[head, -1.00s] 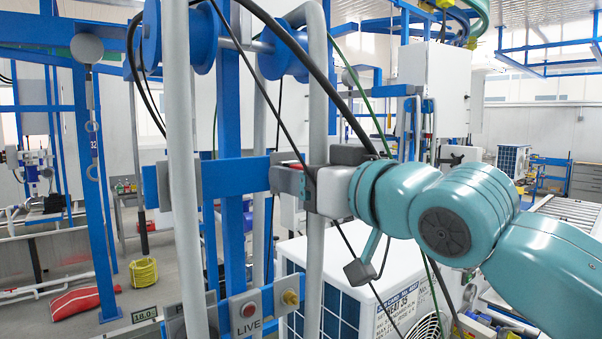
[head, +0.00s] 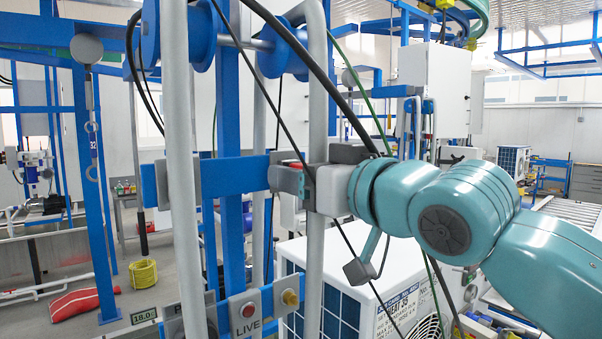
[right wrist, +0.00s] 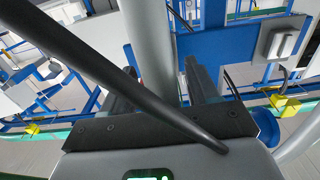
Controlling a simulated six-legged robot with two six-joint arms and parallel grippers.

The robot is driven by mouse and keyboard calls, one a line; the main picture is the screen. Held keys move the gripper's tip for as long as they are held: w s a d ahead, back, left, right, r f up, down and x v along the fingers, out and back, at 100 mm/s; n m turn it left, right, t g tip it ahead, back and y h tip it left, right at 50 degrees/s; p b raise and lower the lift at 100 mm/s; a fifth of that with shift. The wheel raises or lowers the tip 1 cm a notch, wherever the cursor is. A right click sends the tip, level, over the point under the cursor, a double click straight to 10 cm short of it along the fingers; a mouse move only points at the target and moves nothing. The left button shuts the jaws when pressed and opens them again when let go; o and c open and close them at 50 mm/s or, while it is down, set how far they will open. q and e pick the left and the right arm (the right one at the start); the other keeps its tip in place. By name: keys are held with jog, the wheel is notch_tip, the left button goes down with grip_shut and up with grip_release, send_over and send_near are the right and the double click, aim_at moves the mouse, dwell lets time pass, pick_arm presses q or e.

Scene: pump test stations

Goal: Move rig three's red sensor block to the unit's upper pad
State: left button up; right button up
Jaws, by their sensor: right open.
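A small red patch (head: 295,165) shows at the top of my right gripper (head: 288,180) in the head view. It may be the red sensor block, but the gripper hides most of it. No red block is clear there. A grey plate (head: 155,187) sits on the crossbar's left end; I cannot tell if it is the upper pad. My left gripper is out of view.
Grey upright tubes (head: 181,140) and hanging black cables (head: 290,40) crowd the space around the gripper. A lower panel (head: 265,303) carries a red button (head: 248,310) and a LIVE label. A white unit (head: 390,290) stands behind. A red bag (head: 85,302) lies on the floor.

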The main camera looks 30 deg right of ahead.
jog(key=shift+w+d+f, duration=0.1)
jog(key=shift+w+d, duration=0.1)
jog(key=shift+s+a, duration=0.1)
grip_shut()
jog(key=s+b, duration=0.1)
jog(key=s, duration=0.5)
jog(key=shift+d, duration=0.25)
dwell(0.6)
jog(key=shift+s, duration=0.1)
dwell(0.4)
